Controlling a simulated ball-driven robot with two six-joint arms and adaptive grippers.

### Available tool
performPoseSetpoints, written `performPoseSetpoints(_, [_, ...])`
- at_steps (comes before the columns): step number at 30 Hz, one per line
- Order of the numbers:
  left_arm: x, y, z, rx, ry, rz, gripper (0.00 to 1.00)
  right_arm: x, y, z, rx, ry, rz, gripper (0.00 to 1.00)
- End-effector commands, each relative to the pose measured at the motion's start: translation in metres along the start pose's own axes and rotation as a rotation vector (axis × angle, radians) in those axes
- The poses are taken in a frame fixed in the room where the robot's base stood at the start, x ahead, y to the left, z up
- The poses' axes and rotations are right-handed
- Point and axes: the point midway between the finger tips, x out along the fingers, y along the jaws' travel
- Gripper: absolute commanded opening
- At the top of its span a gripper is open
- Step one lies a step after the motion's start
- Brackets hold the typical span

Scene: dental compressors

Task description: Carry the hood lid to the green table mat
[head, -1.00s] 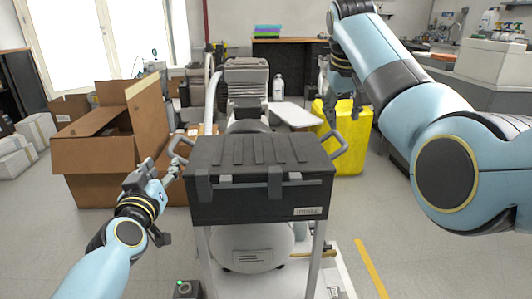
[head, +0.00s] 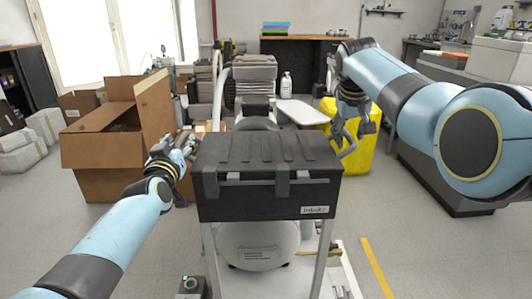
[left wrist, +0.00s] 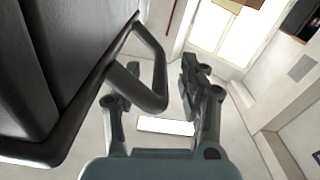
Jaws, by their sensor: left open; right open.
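The hood lid (head: 268,180) is a dark box-like cover with ribs on top and a loop handle on each side. It sits level on a grey-legged stand over a compressor. My left gripper (head: 188,146) is open at the left handle. In the left wrist view, that handle (left wrist: 158,75) reaches between the open fingers of the left gripper (left wrist: 160,95). My right gripper (head: 354,132) is open just above and beside the right handle (head: 349,147); contact there is unclear. I cannot make out a green table mat in these views.
An open cardboard box (head: 110,140) stands left of the lid. A yellow container (head: 362,150) stands behind the right handle. A white surface (head: 302,112) lies behind the lid. A dark cabinet (head: 440,175) stands right.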

Motion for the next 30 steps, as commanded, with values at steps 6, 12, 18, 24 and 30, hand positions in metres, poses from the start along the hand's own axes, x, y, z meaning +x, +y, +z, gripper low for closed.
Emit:
performPoseSetpoints(6, [0.018, 0.000, 0.001, 0.000, -0.002, 0.000, 0.42, 0.017, 0.000, -0.001, -0.001, 0.001, 0.000, 0.42])
performPoseSetpoints(12, [0.021, 0.000, 0.001, -0.001, -0.001, 0.000, 0.42, 0.021, 0.000, -0.001, 0.000, 0.002, 0.000, 0.42])
performPoseSetpoints(18, [0.021, 0.000, 0.001, -0.001, -0.001, 0.000, 0.41, 0.021, 0.000, -0.001, 0.000, 0.002, 0.000, 0.41])
performPoseSetpoints(24, [0.021, 0.000, 0.001, -0.001, -0.001, 0.000, 0.15, 0.021, 0.000, -0.001, 0.000, 0.002, 0.000, 0.15])
performPoseSetpoints(30, [0.021, 0.000, 0.001, -0.001, -0.001, 0.000, 0.00, 0.021, 0.000, -0.001, 0.000, 0.002, 0.000, 0.00])
